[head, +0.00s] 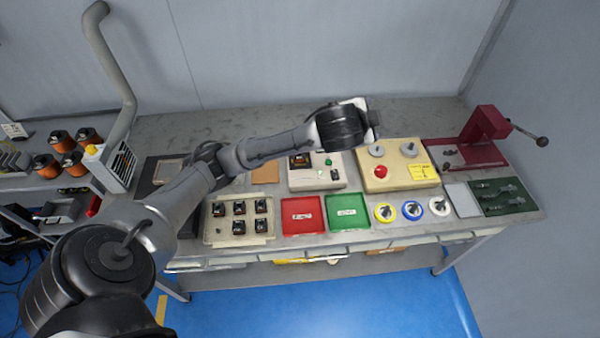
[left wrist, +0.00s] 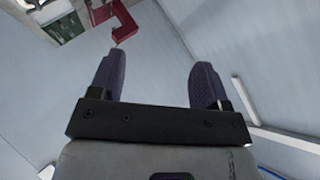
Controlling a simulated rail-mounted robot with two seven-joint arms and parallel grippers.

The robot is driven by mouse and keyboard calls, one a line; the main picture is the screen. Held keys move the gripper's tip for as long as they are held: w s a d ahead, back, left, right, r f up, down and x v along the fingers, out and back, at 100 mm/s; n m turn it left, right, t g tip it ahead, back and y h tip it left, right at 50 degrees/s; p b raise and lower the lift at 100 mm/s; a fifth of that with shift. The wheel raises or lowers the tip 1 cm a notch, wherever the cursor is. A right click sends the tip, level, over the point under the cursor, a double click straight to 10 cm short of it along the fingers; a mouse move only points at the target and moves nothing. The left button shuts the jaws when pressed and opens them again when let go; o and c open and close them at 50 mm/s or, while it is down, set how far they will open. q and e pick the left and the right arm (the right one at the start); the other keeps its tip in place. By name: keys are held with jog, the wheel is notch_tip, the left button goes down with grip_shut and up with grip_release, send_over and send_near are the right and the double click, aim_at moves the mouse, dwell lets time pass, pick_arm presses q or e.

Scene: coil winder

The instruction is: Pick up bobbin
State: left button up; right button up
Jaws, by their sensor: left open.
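A beige tray (head: 212,234) near the front left of the bench holds several small dark square pieces that look like bobbins (head: 239,208). My left gripper (head: 374,117) is raised over the back of the bench, to the right of and well apart from that tray. In the left wrist view its two fingers (left wrist: 157,80) are spread with nothing between them. They point toward the walls and the red press. My right gripper is in neither view.
Red (head: 302,228) and green (head: 348,226) trays lie right of the beige tray. Yellow, blue and white ringed spools (head: 412,210) follow. Behind are a control box (head: 310,179), a beige station with a red button (head: 405,185), and a red lever press (head: 486,124).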

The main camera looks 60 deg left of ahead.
pick_arm(q)
jog(key=a+f+n+g+b, duration=0.1)
jog(key=a+f+g+b, duration=0.2)
jog(key=a, duration=0.6)
jog(key=a+f+n+g+b, duration=0.1)
jog(key=a+f+g, duration=0.3)
jog(key=a, duration=0.6)
jog(key=s+f+g+h, duration=0.1)
jog(key=f, duration=0.5)
jog(key=s+a+f+m+g+h+b, duration=0.1)
jog(key=s+f+h, duration=0.1)
jog(key=f, duration=0.3)
jog(key=s+f+g+h, duration=0.1)
jog(key=f+g, duration=0.1)
jog(key=f, duration=0.4)
jog(key=shift+s+a+f+h+b, duration=0.3)
jog(key=shift+a+h+b, duration=0.05)
jog(key=shift+h, duration=0.05)
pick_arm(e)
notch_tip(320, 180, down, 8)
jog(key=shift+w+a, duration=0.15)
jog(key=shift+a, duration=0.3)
